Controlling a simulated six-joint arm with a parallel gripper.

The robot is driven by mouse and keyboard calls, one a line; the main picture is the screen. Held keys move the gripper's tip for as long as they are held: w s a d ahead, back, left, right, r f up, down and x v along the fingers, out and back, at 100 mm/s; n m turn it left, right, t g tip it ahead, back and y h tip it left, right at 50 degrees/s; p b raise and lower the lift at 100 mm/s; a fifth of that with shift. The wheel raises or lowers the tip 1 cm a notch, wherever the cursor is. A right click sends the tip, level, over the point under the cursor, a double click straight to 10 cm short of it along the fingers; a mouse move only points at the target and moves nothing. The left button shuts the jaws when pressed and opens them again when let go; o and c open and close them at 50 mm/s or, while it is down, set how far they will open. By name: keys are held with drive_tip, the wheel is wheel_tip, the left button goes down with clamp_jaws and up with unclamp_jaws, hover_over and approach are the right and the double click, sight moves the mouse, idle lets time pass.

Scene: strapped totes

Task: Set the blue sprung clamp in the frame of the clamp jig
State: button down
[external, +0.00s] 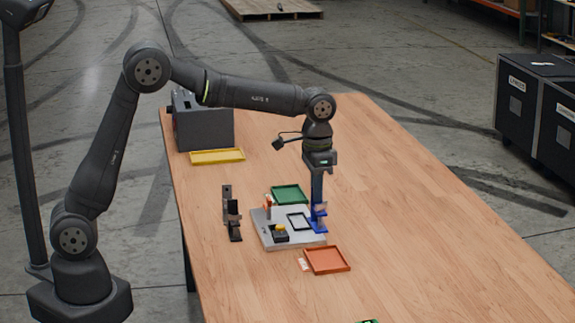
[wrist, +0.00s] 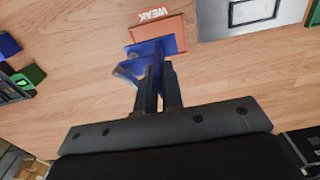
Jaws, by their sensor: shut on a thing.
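The blue sprung clamp (external: 319,226) is at the end of my gripper (external: 318,204), by the right edge of the clamp jig in the external view. In the wrist view my gripper (wrist: 160,72) is shut on the blue clamp (wrist: 150,50), which sticks out beyond the fingertips. The jig is a light grey plate (external: 262,232) with a dark rectangular frame (external: 290,222) on it; part of the plate (wrist: 212,22) shows at the wrist view's top right. Whether the clamp touches the plate, I cannot tell.
An orange tray (external: 326,260) lies in front of the jig; its label reads WEAK in the wrist view. A green tray (external: 289,194) lies behind. A black stand (external: 234,220) is left, a yellow tray (external: 217,156) farther back. The table's right side is clear.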

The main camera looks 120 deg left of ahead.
drive_tip(key=s+a+f, duration=0.2)
drive_tip(key=s+a, duration=0.5)
drive_tip(key=s+a+f, duration=0.3)
drive_tip(key=s+a, duration=0.4)
drive_tip(key=a, duration=0.1)
drive_tip(key=shift+f, duration=0.25)
drive_tip(key=shift+f, duration=0.95)
idle(0.7)
drive_tip(key=shift+f, duration=0.6)
drive_tip(key=c, duration=1.1)
unclamp_jaws()
drive_tip(key=shift+s, duration=0.1)
